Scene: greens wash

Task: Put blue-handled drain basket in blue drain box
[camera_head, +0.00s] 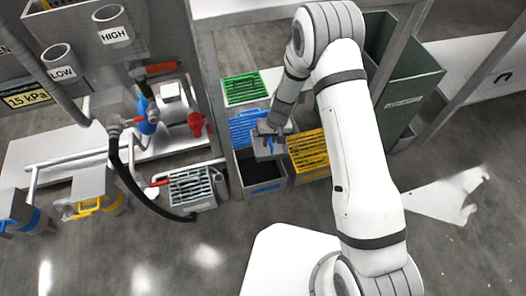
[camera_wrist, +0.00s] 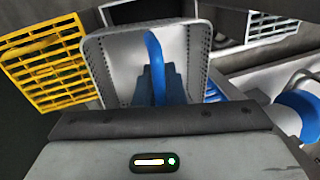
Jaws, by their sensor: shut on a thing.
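The blue-handled drain basket (camera_wrist: 100,62) is a grey perforated basket. In the wrist view its blue handle (camera_wrist: 154,50) rises between my gripper's fingers (camera_wrist: 155,84). In the head view my gripper (camera_head: 270,134) is shut on it, and the basket (camera_head: 266,152) hangs over the blue drain box (camera_head: 264,189). That box is grey with a blue label on its front and a dark, open interior. A blue grate (camera_head: 245,127) stands at its back, partly hidden by my gripper. I cannot tell how high the basket is above the rim.
A yellow grate (camera_head: 308,151) is right of the box and a green grate (camera_head: 243,88) behind it. A metal post (camera_head: 208,75) stands close on the left. Baskets with blue (camera_head: 34,220) and yellow (camera_head: 88,209) handles sit far left. A tall green bin (camera_head: 405,85) is at right.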

